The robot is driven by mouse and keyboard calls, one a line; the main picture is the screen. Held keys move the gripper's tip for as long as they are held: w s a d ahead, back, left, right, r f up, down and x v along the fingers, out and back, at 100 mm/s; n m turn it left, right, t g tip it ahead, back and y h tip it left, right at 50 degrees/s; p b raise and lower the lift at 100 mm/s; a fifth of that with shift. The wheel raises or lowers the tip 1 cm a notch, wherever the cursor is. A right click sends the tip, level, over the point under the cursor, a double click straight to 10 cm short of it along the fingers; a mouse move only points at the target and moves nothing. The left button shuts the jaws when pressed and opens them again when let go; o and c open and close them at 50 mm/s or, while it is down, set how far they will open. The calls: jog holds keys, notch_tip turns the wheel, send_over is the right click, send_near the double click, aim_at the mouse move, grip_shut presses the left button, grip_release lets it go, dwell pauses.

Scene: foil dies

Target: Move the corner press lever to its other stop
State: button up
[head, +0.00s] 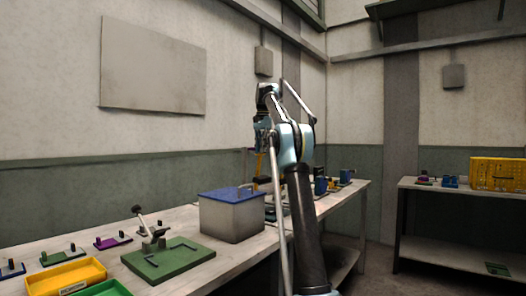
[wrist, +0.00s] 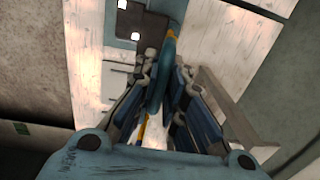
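My gripper (head: 262,140) hangs at the bench beyond the grey box, fingers downward. A yellow piece (head: 258,164) shows just below it. In the wrist view a teal bar (wrist: 161,75) runs between the two fingers of my gripper (wrist: 164,65); I cannot tell whether it is the corner press lever, or whether the fingers touch it. Beyond the fingertips is a dark grey block (wrist: 153,33) with white spots.
A grey box with a blue lid (head: 232,218) stands mid-bench. A yellow tray (head: 70,275) and small coloured parts lie at the left. Small blue devices (head: 320,186) stand at the bench's far end. A second bench at right holds a yellow crate (head: 497,174).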

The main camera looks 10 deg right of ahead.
jog(key=o, duration=0.4)
jog(key=shift+w+a, duration=0.2)
jog(key=shift+a, duration=0.05)
jog(key=shift+d, duration=0.1)
jog(key=shift+s, duration=0.1)
